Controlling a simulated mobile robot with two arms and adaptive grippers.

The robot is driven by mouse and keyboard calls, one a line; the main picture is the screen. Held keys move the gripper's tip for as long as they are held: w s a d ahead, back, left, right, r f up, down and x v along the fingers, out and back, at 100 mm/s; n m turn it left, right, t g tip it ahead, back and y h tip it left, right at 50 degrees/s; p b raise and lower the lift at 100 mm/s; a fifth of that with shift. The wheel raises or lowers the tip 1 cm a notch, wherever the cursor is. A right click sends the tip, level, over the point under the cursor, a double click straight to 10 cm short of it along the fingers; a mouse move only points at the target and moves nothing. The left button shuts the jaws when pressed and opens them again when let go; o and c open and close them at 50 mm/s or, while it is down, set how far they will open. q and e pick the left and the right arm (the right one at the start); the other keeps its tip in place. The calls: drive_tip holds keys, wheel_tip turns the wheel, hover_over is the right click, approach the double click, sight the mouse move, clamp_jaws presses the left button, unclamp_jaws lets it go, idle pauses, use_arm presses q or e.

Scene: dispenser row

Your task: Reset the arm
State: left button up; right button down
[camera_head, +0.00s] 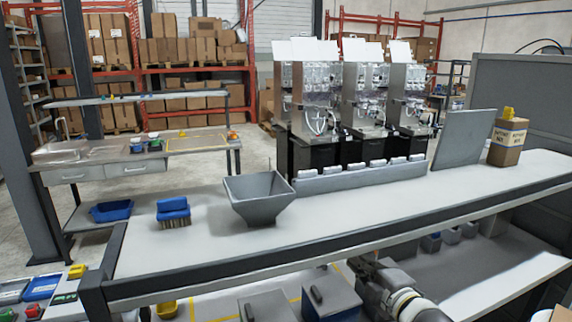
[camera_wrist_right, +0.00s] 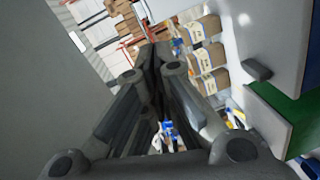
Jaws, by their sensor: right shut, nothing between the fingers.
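My right arm (camera_head: 400,295) comes in at the bottom of the head view, right of the middle, below the front edge of the long worktable (camera_head: 330,215). Its dark gripper end (camera_head: 364,268) is partly cut off from sight by the table edge. In the right wrist view the right gripper (camera_wrist_right: 152,55) has its fingers together at the tips, with nothing between them. It points toward shelving with cardboard boxes (camera_wrist_right: 208,58). My left arm and gripper are not in the head view.
The tabletop's front strip is clear.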

drive_tip(key=s+f+m+g+h, duration=0.4)
drive_tip(key=s+f+m, duration=0.5)
drive_tip(key=s+f, duration=0.6)
drive_tip(key=s+d+f+m+g+h, duration=0.15)
drive_tip(key=s+f+m+g, duration=0.25)
drive_tip(key=s, duration=0.7)
drive_tip(key=s+d+f+m+g, duration=0.2)
drive_tip(key=s+f+m+g, duration=0.2)
drive_tip(key=s, duration=0.8)
wheel_tip(320, 180, down, 28)
drive_tip(key=s+g+b, duration=0.1)
drive_tip(key=s+b, duration=0.1)
drive_tip(key=s+d+f+g+b, duration=0.1)
drive_tip(key=s+d+f, duration=0.2)
drive_tip(key=s+f, duration=1.4)
drive_tip(key=shift+f+g, duration=0.3)
